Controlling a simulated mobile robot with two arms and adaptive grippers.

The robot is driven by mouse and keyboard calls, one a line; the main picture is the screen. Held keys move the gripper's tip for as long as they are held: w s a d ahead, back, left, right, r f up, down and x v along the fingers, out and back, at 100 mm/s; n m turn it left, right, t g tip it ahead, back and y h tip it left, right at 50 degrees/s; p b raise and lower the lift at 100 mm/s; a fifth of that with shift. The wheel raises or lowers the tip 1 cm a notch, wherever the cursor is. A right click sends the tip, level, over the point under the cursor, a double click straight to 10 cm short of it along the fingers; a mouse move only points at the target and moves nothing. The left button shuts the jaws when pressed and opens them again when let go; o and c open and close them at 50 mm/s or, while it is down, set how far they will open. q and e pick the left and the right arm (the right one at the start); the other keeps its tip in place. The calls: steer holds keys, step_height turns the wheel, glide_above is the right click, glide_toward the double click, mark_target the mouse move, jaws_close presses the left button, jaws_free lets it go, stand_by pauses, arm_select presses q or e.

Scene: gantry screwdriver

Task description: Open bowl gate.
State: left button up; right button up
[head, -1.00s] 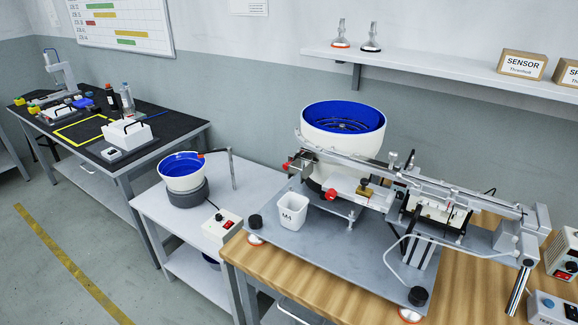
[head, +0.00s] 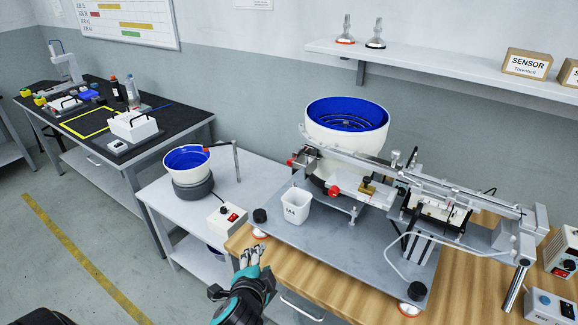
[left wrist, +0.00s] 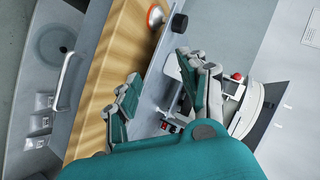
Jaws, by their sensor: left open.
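A large white bowl feeder with a blue inside (head: 346,128) stands on the grey plate of the workbench. A red knob (head: 334,190) and a smaller red-tipped part (head: 291,162) sit at its lower left front; I cannot tell which part is the gate. A smaller blue-lined bowl (head: 187,165) stands on the side table. My left gripper (head: 249,255) is open and empty by the bench's front left corner, below and left of the large feeder. The left wrist view shows its spread fingers (left wrist: 160,95). My right gripper is not in view.
A white cup marked M4 (head: 296,207) stands on the grey plate (head: 330,242) between my left gripper and the feeder. A control box with a red switch (head: 227,219) sits left of it. A metal rail (head: 440,182) runs right from the feeder.

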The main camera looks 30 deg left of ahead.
arm_select(q)
steer(key=w+r+m+t, duration=0.6)
steer(key=w+r, duration=0.1)
steer(key=r, duration=0.4)
steer(key=p, duration=0.2)
glide_toward(290, 164)
steer(key=shift+y, duration=0.4)
steer(key=x, duration=0.8)
steer(key=shift+w+d+f, duration=0.1)
steer(key=shift+w, duration=0.3)
jaws_close()
